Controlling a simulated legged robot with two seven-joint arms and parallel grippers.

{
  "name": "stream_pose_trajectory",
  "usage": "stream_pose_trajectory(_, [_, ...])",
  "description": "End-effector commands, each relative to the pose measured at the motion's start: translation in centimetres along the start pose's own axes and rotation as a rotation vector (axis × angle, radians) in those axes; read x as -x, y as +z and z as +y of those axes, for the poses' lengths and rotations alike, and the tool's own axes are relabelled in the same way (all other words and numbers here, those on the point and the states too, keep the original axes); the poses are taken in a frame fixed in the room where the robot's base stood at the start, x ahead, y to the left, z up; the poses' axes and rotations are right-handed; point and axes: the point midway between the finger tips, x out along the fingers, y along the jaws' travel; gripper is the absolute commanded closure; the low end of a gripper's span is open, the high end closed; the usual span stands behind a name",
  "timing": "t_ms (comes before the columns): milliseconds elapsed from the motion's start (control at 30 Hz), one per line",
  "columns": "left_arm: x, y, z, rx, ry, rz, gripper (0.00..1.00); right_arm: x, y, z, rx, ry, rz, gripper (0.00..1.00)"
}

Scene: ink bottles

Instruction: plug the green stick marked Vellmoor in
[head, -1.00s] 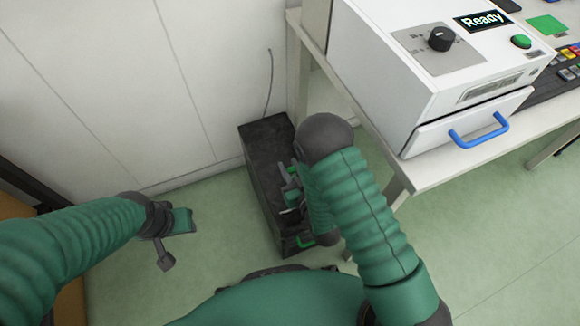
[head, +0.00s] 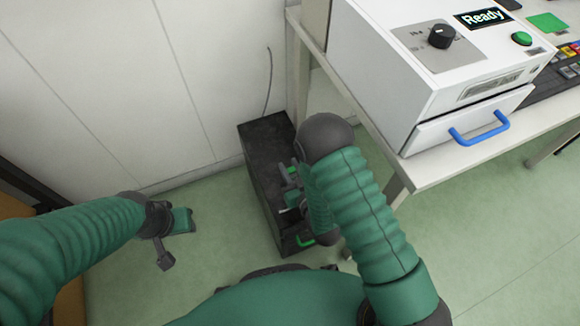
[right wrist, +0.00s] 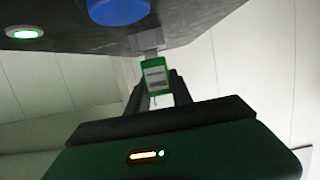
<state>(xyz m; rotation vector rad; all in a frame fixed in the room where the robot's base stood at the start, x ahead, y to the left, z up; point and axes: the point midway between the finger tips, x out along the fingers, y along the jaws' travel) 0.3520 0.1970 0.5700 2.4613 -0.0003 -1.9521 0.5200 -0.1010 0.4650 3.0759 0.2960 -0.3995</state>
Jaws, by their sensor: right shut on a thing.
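The green stick (right wrist: 158,82) with a white label shows in the right wrist view; its lettering is too small to read. My right gripper (right wrist: 152,98) is shut on it, one dark finger on each side. Its pale metal end (right wrist: 148,40) meets the dark face of the black box (right wrist: 200,15); I cannot tell how far in it is. In the head view the black box (head: 262,140) stands on the floor, and my right gripper (head: 288,185) is at its side, partly hidden by my arm. My left gripper (head: 175,238) hangs over the floor, away from the box; its jaw opening is unclear.
The box face has a blue round part (right wrist: 118,10) and a lit green ring (right wrist: 24,32). A white table (head: 420,175) at the right carries a white machine (head: 400,70) reading "Ready". A thin cable (head: 268,80) hangs by the wall. Green floor is free at the left.

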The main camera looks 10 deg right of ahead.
Motion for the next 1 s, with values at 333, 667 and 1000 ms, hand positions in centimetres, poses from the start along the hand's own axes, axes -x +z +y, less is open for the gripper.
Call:
stream_pose_trajectory(333, [0.01, 0.00, 0.00, 0.000, 0.000, 0.000, 0.64, -0.01, 0.00, 0.00, 0.000, 0.000, 0.000, 1.00])
stream_pose_trajectory(667, [-0.35, 0.08, 0.00, 0.000, 0.000, 0.000, 0.64, -0.16, 0.61, 0.00, 0.000, 0.000, 0.000, 1.00])
stream_pose_trajectory(1000, [-0.31, 0.07, 0.00, 0.000, 0.000, 0.000, 0.64, -0.15, 0.58, -0.01, 0.000, 0.000, 0.000, 1.00])
